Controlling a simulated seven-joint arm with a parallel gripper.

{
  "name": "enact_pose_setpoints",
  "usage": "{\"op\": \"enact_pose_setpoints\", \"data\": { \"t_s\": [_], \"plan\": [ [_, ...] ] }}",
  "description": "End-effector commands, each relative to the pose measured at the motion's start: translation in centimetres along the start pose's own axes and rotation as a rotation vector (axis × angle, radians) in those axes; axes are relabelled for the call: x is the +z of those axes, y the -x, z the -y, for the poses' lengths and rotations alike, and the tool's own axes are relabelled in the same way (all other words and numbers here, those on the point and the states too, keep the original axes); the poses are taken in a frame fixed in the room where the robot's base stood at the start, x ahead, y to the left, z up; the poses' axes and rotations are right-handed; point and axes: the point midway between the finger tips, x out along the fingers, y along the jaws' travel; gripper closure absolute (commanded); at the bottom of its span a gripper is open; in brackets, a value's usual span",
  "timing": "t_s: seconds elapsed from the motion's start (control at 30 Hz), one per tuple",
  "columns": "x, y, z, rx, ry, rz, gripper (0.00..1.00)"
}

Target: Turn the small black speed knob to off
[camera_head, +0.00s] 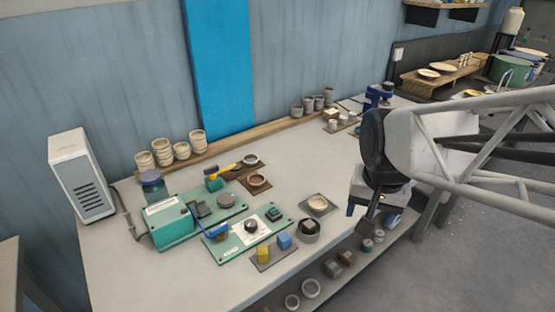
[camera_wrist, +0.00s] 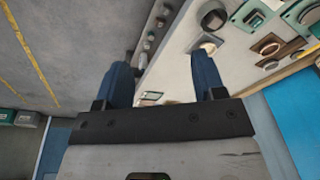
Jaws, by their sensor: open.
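A black round knob (camera_head: 250,226) sits on a white label in the middle of a teal control panel (camera_head: 232,244) on the table. The panel also carries a darker square switch (camera_head: 274,214) and a blue lever (camera_head: 217,231). My gripper (camera_head: 366,218) is above the table's right front edge, well right of the knob and apart from it. In the wrist view its two blue fingers (camera_wrist: 163,78) are spread with nothing between them. A teal panel (camera_wrist: 248,14) shows at that view's upper right; the knob's setting is too small to read.
A teal machine (camera_head: 172,225) stands behind and left of the panel. Yellow and blue blocks (camera_head: 284,241), a dark cup (camera_head: 308,232) and a small bowl (camera_head: 318,204) lie near the panel. Bare tabletop (camera_head: 305,165) is free behind them. A shelf with pots runs below the front edge.

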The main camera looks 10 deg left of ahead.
Motion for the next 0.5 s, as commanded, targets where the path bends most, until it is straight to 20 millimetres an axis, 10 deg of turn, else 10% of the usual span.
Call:
{"op": "enact_pose_setpoints", "data": {
  "t_s": [0.5],
  "plan": [
    [-4.8, -5.2, 11.4, 0.015, -0.146, 0.075, 0.37]
  ]
}}
